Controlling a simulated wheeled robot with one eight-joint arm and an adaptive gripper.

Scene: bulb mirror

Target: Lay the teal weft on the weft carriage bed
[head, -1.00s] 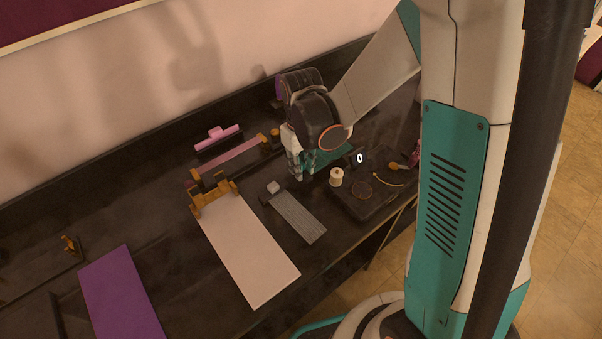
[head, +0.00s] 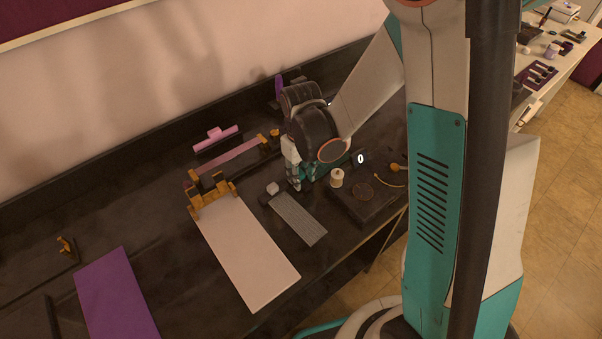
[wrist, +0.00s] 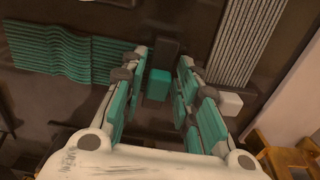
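The teal weft (wrist: 50,48) is a ribbed teal strip, wavy at the far left of the wrist view and flatter toward the middle. A small teal block (wrist: 158,84), apparently its grip, stands between my fingers beside a dark piece. My gripper (wrist: 157,88) is open around this block, with gaps visible on both sides. In the head view my gripper (head: 303,183) is low over the dark bench and hides most of the teal weft. I cannot tell for certain which part is the weft carriage bed.
A grey ribbed strip (head: 298,217) with a white block (head: 272,188) lies close to my gripper. A pale board (head: 248,250) with orange brackets, a pink strip (head: 232,160), a spool (head: 337,178) and a purple board (head: 116,295) are on the bench (head: 185,285).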

